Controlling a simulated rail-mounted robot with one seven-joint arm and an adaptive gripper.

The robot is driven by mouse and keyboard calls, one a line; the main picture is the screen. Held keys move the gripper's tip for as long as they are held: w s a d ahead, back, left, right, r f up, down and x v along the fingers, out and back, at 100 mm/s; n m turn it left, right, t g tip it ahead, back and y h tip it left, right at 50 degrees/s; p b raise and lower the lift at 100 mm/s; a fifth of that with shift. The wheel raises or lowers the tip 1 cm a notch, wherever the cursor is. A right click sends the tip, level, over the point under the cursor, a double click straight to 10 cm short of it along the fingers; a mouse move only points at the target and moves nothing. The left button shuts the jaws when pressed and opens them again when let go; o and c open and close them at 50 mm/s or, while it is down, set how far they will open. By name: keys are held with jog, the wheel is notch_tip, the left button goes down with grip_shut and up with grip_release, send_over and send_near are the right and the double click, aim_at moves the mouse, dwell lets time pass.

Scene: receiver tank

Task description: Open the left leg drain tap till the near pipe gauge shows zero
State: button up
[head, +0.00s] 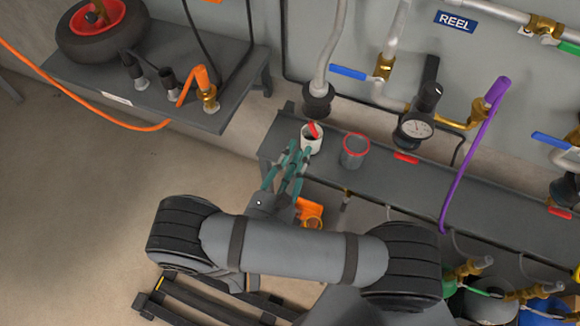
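My gripper (298,149) has teal fingers that show apart. Their tips are at the near left side of a white cup-shaped part (312,144) with a red piece (314,130) in its top. I cannot tell whether they touch it. Above this part a grey pipe leg (335,45) ends in a black fitting (318,98). Which part is the left leg drain tap is not clear. A round white-faced gauge (416,128) with a red needle sits on the pipework to the right. Its reading is too small to make out.
A grey can with a red rim (355,150) stands right of my gripper on the dark shelf (465,197). A blue lever (348,72), a purple hose (464,165) and a red tag-like piece (406,158) are nearby. An orange object (310,211) lies below the gripper.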

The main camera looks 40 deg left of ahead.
jog(key=shift+v, duration=2.4)
jog(key=shift+o, duration=0.3)
